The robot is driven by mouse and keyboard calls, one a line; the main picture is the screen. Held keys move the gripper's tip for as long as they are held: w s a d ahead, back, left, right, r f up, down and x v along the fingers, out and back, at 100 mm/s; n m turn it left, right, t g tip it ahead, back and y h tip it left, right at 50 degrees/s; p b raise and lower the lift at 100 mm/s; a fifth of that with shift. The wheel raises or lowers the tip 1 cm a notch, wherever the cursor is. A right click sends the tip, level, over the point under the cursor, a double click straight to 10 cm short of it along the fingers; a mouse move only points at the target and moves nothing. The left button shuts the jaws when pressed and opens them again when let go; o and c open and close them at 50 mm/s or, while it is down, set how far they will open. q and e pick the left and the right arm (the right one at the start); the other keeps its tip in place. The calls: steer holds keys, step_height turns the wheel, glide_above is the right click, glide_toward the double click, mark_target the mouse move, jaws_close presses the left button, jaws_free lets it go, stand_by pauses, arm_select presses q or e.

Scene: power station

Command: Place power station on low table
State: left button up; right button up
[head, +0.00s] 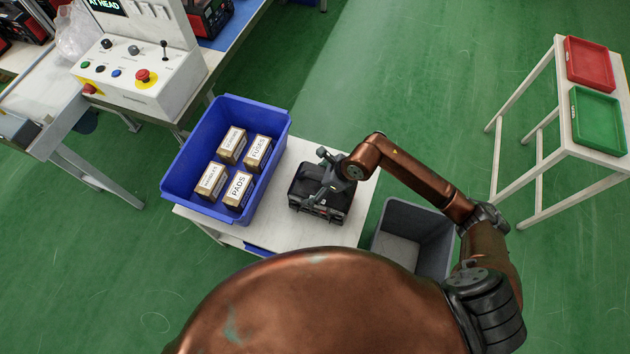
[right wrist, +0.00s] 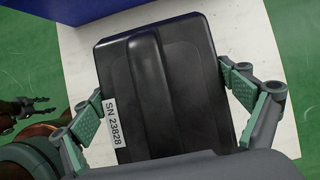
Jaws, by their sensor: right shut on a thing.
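The power station (head: 320,207) is a black box over the white low table (head: 275,232), right of the blue crate. I cannot tell whether its underside touches the tabletop. My right gripper (head: 319,180) is above it and shut on it. In the right wrist view, the green-padded fingers stand on either side of the power station (right wrist: 165,85), whose top has a raised ridge and an "SN 23828" label. A dark gripper, apparently my left one (right wrist: 28,108), shows small at the left edge of the right wrist view; its jaw state is unclear.
A blue crate (head: 170,185) with several labelled boxes takes the table's left part. A grey bin (head: 432,212) stands at the table's right. A white stand (head: 556,150) holds red (head: 590,62) and green (head: 597,120) trays. A control console (head: 150,85) is at upper left.

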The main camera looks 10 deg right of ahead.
steer(key=o, duration=1.8)
steer(key=shift+c, duration=0.2)
steer(key=p+v, duration=0.2)
steer(key=v, duration=1)
